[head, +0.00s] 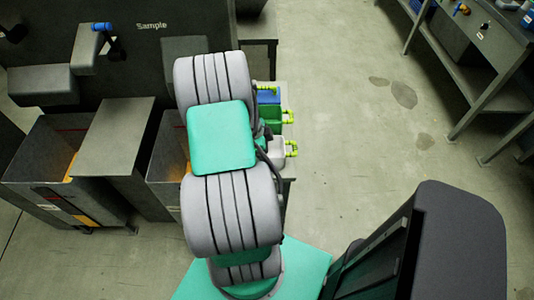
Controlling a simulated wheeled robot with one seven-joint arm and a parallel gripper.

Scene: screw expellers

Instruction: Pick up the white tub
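The white tub (278,151) stands just right of my arm near the middle of the head view. A yellow-green handle or clip sticks out at its right side. Its left part is hidden behind my arm. My gripper cannot be made out; my grey and green arm links cover that area, with only some dark parts and a cable showing at their right edge beside the tubs. I cannot tell how far the gripper is from the white tub or whether it holds anything.
A green tub (270,116) and a blue tub (268,96) stand in a row behind the white one. Dark grey machinery marked "Sample" (152,26) and open bins (50,150) fill the left. Concrete floor (350,150) is clear to the right, up to a workbench (480,60).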

